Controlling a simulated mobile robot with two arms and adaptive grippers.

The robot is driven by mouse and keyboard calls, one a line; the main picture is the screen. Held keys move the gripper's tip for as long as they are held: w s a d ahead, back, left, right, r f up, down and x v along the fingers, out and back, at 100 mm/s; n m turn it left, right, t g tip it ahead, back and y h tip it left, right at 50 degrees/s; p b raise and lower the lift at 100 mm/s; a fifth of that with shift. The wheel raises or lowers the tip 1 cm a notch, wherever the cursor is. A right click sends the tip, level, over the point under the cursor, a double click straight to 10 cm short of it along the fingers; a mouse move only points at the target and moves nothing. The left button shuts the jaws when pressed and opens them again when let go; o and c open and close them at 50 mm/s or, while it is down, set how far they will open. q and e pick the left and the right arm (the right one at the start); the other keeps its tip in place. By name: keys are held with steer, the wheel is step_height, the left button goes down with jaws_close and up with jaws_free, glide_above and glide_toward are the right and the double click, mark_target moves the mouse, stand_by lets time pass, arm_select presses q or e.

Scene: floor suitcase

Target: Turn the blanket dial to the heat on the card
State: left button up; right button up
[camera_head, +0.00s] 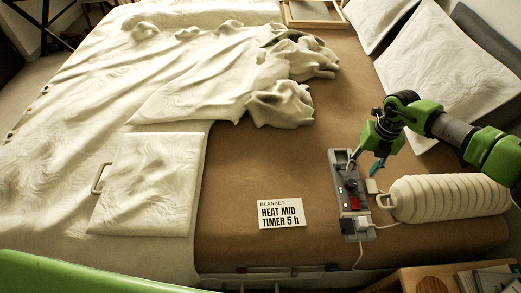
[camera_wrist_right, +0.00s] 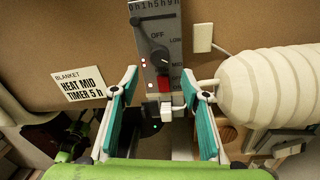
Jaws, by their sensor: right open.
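The grey blanket controller (camera_head: 339,172) lies on the brown bed surface, and in the right wrist view (camera_wrist_right: 174,40) it shows a timer scale, a black dial (camera_wrist_right: 158,60) and a red switch (camera_wrist_right: 163,85). Marks OFF, LOW and MID sit around the dial; I cannot surely read its pointer. The white card (camera_head: 282,214) reads "BLANKET HEAT MID TIMER 5 h" and also shows in the wrist view (camera_wrist_right: 80,85). My right gripper (camera_head: 368,160) is open above the controller. Its teal fingers (camera_wrist_right: 162,80) stand apart, with nothing held. My left gripper is out of view.
A ribbed cream bottle-shaped object (camera_head: 450,196) lies right of the controller. White plugs and a cord (camera_head: 359,228) are at its lower end. A rumpled blanket (camera_head: 190,75) and a folded square pad (camera_head: 146,182) lie left. Brown surface around the card is clear.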

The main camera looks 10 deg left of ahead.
step_height(320, 180, up, 5)
steer(key=s+a+r+y, duration=0.1)
steer(key=a+y, duration=0.3)
steer(key=a, duration=0.6)
steer(key=s+a+r+t+y, duration=0.1)
steer(key=a+y, duration=0.3)
steer(key=a, duration=0.6)
steer(key=s+a+r+y, duration=0.3)
steer(key=a+y, duration=0.1)
steer(key=a, duration=0.6)
steer(key=shift+s+a+m, duration=0.15)
steer(key=shift+a+m, duration=0.15)
steer(key=shift+a, duration=0.05)
steer(key=shift+r, duration=0.1)
